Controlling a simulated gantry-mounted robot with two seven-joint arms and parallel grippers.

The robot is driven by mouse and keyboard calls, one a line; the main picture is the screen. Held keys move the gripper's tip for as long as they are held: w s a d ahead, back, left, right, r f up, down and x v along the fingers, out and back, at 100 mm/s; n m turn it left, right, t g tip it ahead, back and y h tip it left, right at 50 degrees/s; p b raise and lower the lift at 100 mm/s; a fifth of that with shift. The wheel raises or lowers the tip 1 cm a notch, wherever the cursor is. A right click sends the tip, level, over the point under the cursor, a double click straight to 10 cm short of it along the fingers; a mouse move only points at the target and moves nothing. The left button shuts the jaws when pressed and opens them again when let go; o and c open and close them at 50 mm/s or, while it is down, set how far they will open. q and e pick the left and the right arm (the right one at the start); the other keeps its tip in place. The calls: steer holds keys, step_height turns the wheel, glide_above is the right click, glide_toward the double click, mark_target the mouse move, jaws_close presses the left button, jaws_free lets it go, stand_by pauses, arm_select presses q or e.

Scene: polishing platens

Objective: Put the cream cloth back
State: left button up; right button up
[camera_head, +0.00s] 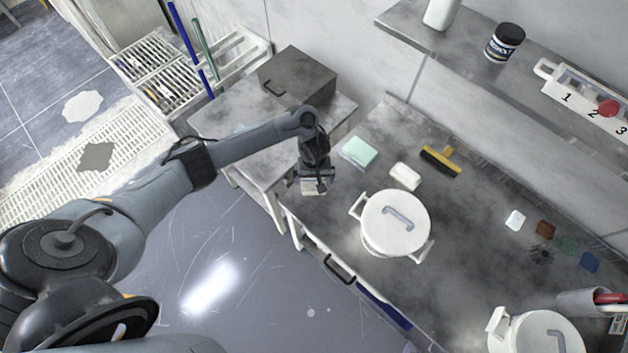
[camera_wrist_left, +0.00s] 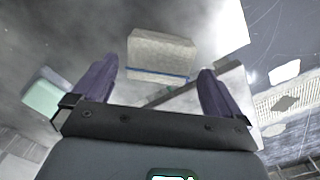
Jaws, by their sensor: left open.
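The cream cloth (camera_wrist_left: 160,52) looks like a folded pad with a blue stripe near one edge. In the left wrist view it lies ahead of and between the fingers. In the head view a pale patch of it (camera_head: 312,188) shows beneath the gripper, at the bench's front edge; the gripper hides part of it. My left gripper (camera_head: 314,183) is open over it, and its two dark fingers (camera_wrist_left: 158,72) stand apart with nothing gripped. I cannot tell whether they touch the cloth. My right gripper is not in view.
A mint-and-white block (camera_head: 359,151), a white block (camera_head: 405,176), a yellow-handled brush (camera_head: 440,160) and a lidded white pot (camera_head: 395,224) stand right of my gripper. A grey box (camera_head: 298,77) stands behind it. Small coloured pieces lie farther right, below a wall shelf (camera_head: 480,65).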

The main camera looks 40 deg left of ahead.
mark_target(314, 184)
arm_select(q)
step_height(314, 184, up, 8)
steer(key=p, duration=0.5)
